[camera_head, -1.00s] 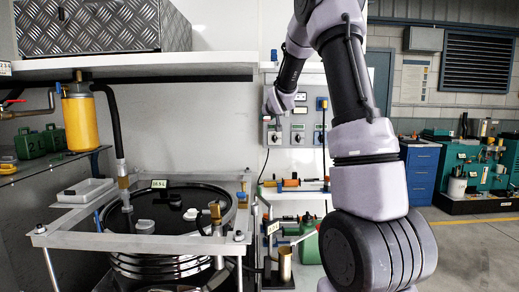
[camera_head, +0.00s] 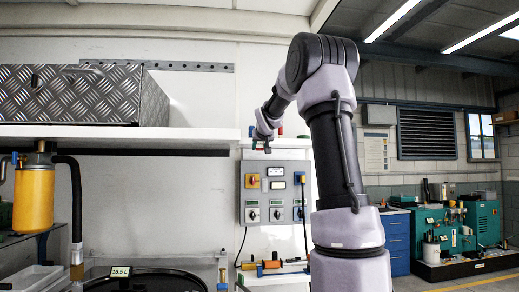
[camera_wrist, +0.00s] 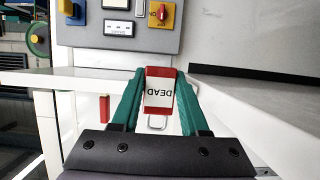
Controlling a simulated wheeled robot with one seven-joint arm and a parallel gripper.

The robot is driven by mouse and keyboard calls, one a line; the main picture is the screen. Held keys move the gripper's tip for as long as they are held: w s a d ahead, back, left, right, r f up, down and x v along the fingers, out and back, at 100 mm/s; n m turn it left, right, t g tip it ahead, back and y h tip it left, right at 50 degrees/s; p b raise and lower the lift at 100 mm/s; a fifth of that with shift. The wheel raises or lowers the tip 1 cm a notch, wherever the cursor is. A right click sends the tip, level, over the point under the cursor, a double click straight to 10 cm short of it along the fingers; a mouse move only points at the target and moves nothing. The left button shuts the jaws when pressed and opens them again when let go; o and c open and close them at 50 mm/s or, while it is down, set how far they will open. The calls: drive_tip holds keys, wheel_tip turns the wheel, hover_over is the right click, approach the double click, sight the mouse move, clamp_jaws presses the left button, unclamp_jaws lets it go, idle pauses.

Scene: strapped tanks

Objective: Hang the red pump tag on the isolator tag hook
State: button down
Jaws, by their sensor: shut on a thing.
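My gripper (camera_wrist: 158,92) is shut on a red-and-white tag (camera_wrist: 158,92) between its two teal fingers. In the head view my gripper (camera_head: 262,143) is just above the grey panel's upper left part. The red-and-yellow isolator switch (camera_head: 252,181) sits on that panel and also shows at the top of the wrist view (camera_wrist: 160,13), apart from the tag. I cannot make out the tag hook.
The grey panel (camera_head: 274,218) carries meters and several switches. A white shelf (camera_head: 120,137) with a metal chest (camera_head: 80,95) lies left of my gripper. A small red piece (camera_wrist: 104,108) shows left of the fingers in the wrist view. A drum (camera_head: 145,280) stands low left.

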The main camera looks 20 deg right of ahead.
drive_tip(key=r+x, duration=0.1)
drive_tip(key=x, duration=0.8)
drive_tip(key=shift+w+r, duration=0.35)
idle(0.5)
drive_tip(key=shift+d, duration=0.2)
idle(0.4)
drive_tip(key=shift+c, duration=1.7)
unclamp_jaws()
